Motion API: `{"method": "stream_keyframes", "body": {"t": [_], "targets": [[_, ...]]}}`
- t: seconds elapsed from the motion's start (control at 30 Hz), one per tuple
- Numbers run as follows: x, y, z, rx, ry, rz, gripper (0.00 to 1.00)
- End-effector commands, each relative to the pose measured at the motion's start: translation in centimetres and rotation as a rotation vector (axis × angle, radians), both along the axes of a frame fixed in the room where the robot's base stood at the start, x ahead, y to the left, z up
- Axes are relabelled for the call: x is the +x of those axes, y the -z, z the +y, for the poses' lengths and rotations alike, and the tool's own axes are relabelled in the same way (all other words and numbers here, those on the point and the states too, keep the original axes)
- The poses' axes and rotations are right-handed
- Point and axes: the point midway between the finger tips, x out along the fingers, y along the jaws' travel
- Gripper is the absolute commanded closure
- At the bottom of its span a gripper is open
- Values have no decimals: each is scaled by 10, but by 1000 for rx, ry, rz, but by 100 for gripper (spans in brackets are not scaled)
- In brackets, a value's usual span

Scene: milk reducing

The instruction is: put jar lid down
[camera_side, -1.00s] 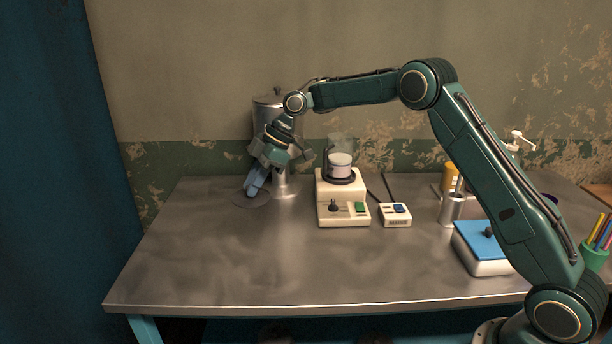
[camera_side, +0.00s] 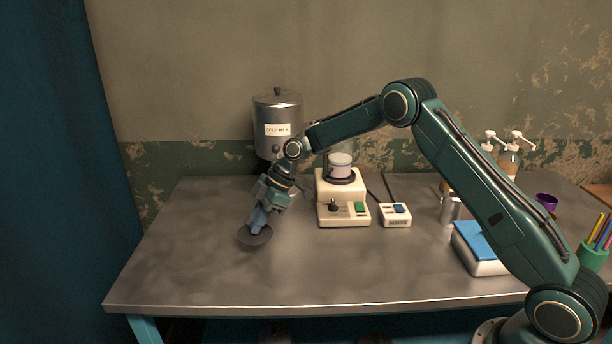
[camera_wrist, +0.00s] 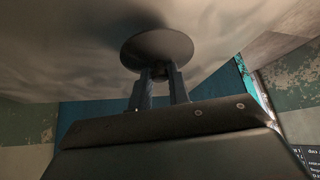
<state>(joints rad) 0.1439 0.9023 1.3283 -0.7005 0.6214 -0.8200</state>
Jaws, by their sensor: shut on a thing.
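The jar lid (camera_side: 255,236) is a dark round disc at the left of the metal table. It also shows in the wrist view (camera_wrist: 157,47), beyond my fingertips. My gripper (camera_side: 259,219) points down and is shut on the lid, with its blue-grey fingers on the knob at the middle. In the wrist view the two fingers (camera_wrist: 158,88) close around that small knob. The lid is at or just above the table top; I cannot tell whether it touches.
A metal "COLD MILK" dispenser (camera_side: 278,107) stands behind my gripper. A cream hotplate (camera_side: 343,211) carrying a beaker (camera_side: 340,165) is to the right, beside a small switch box (camera_side: 395,216). A blue-topped box (camera_side: 478,246) sits farther right. The table's front left (camera_side: 190,270) is clear.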

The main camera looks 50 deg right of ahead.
Motion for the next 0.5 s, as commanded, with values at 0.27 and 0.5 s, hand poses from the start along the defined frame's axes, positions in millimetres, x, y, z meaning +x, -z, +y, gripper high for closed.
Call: {"method": "stream_keyframes", "body": {"t": [0.27,0.5], "targets": [[-1,31,0,-1,-1,4,100],[0,34,0,-1,-1,1,100]]}}
